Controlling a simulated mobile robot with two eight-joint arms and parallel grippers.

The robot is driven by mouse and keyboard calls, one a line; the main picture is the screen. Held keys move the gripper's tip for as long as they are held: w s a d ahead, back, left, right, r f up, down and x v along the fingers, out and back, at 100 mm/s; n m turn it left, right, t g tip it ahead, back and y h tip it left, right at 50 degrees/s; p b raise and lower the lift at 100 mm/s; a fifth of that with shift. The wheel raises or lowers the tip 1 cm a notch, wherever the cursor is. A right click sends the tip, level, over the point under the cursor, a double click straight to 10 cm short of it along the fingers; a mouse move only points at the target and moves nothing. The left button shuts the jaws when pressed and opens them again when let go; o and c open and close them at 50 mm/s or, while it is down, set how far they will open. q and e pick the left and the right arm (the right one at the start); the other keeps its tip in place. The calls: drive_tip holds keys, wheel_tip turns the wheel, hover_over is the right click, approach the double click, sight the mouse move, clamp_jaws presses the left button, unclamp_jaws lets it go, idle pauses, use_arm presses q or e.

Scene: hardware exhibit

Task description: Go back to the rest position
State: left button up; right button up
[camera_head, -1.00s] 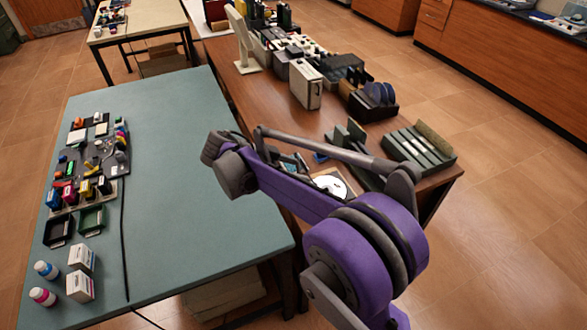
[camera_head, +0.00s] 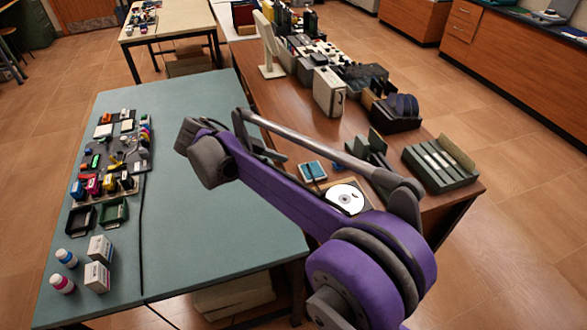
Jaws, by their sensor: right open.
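My right arm, purple and grey, comes in from the lower right and reaches up and left over the table edges. My right gripper (camera_head: 186,137) is at its far end, above the green-topped table (camera_head: 210,215). Its fingers are small and partly hidden behind the grey wrist, and I see nothing held in it. It is raised and apart from the things on the table. My left gripper is out of view.
Bottles, white boxes (camera_head: 97,277), dark trays (camera_head: 112,212) and small parts line the green table's left side; its middle is clear. The brown table (camera_head: 300,125) carries a disc (camera_head: 346,198), a grey slotted rack (camera_head: 438,162) and a pale case (camera_head: 328,92).

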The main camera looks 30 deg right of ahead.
drive_tip(key=shift+r, duration=0.1)
idle(0.5)
drive_tip(key=s+a+f+n+t+y+p, duration=0.1)
drive_tip(key=s+a+f+n+t+y, duration=0.3)
drive_tip(key=s+n, duration=0.6)
drive_tip(key=s+a+f+n+t+y+p, duration=0.1)
drive_tip(key=s+a+f+n+t+y, duration=0.2)
drive_tip(key=s+n, duration=0.7)
wheel_tip(320, 180, down, 4)
drive_tip(key=a+y, duration=0.2)
drive_tip(key=y, duration=0.1)
drive_tip(key=shift+a+f+n+t+p, duration=0.15)
drive_tip(key=shift+a+n+t+p, duration=0.15)
drive_tip(key=shift+a+t, duration=0.1)
